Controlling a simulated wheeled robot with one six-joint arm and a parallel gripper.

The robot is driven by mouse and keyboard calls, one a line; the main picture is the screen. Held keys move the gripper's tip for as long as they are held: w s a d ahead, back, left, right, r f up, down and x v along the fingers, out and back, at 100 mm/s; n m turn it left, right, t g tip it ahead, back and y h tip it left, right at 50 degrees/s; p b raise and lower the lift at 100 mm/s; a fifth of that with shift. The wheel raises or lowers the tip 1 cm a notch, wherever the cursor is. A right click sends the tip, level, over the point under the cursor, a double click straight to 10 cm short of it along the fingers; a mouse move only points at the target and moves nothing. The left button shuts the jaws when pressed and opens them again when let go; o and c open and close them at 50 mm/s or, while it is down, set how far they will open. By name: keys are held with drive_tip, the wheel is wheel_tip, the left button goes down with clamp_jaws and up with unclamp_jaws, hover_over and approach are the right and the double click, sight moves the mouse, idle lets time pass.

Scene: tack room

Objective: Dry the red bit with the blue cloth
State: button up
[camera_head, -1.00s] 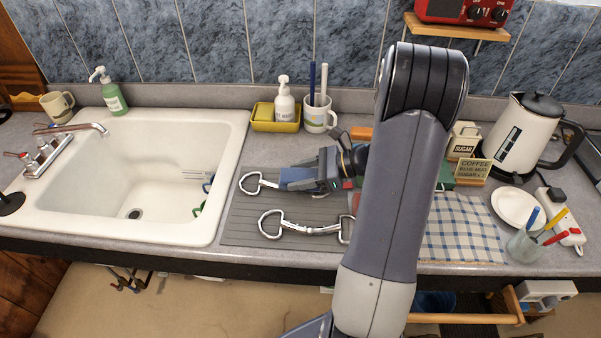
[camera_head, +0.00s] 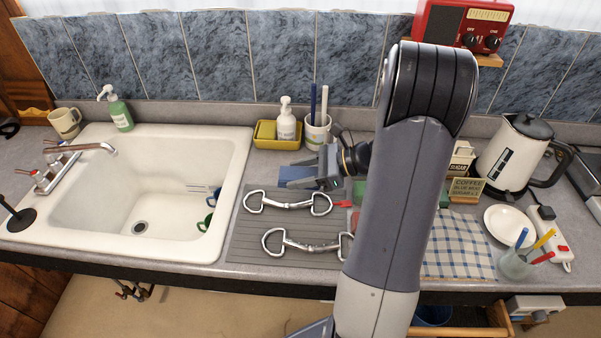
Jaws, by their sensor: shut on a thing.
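My gripper (camera_head: 314,172) is over the back of the grey ribbed drain mat (camera_head: 245,240), shut on the blue cloth (camera_head: 296,174), a small folded piece showing left of the jaws. Just in front of the gripper lies a metal bit with two rings (camera_head: 287,204); red material at its right ring (camera_head: 341,204) marks it as the red bit. A second metal bit (camera_head: 305,246) lies nearer the mat's front edge, with its right end close to my arm. Whether the cloth touches anything beneath it cannot be told.
The white sink (camera_head: 235,170) is to the left. A yellow tray (camera_head: 263,141), soap bottle (camera_head: 286,124) and pen mug (camera_head: 317,135) stand behind. Right of my arm are a checked cloth (camera_head: 458,245), a plate (camera_head: 508,225), a glass of pens (camera_head: 515,265) and a kettle (camera_head: 510,155).

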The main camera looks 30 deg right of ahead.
drive_tip(key=s+a+r+p, duration=0.1)
drive_tip(key=s+a+r, duration=0.2)
drive_tip(key=s+r, duration=0.3)
drive_tip(key=shift+a+p, duration=0.25)
drive_tip(key=shift+p, duration=0.05)
